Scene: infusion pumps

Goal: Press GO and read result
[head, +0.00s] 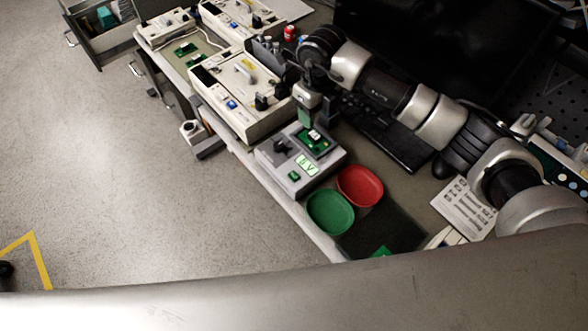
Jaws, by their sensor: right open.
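A grey test device (273,160) stands on the bench. A green circuit board (321,146) lies on its top face near the back. Its front has a small lit display (306,166), whose characters are too small to read surely, and a small green button (294,176). A dark lever or clamp part (281,143) is on its left. My right gripper (306,117) is open, pointing down just above and behind the board. I cannot tell whether it touches the device. My left gripper is not in view.
A red bowl (360,186) and a green bowl (330,212) stand right of the device, on or by a dark mat (392,232). Infusion pumps (238,92) crowd the bench to the left. A keyboard (385,140) and monitor (440,40) are behind. A printed sheet (463,207) lies at right.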

